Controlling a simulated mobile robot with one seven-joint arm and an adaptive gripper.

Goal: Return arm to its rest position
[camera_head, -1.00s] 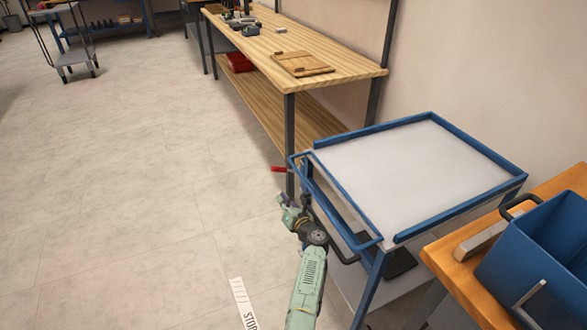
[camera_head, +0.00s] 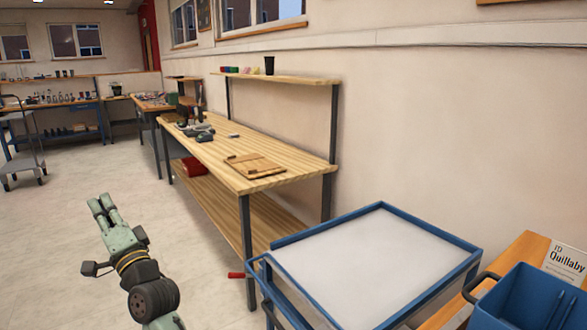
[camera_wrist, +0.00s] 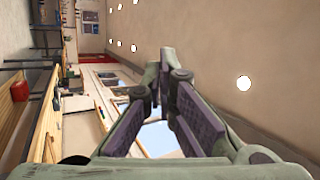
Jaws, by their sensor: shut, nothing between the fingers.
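My arm is raised at the lower left in the head view, with green and dark links. My gripper (camera_head: 101,204) is at its upper end, over the floor left of the wooden workbench, and points up and away. In the wrist view my gripper (camera_wrist: 164,75) shows its two purple-padded fingers drawn together at the tips, with nothing held. The fingers touch no object.
A blue-framed cart (camera_head: 376,262) with an empty grey top stands at the lower right. A blue bin (camera_head: 535,308) sits beside it. The wooden workbench (camera_head: 285,177) bears a wooden board (camera_head: 254,166) and tools. The floor (camera_head: 62,235) at left is clear.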

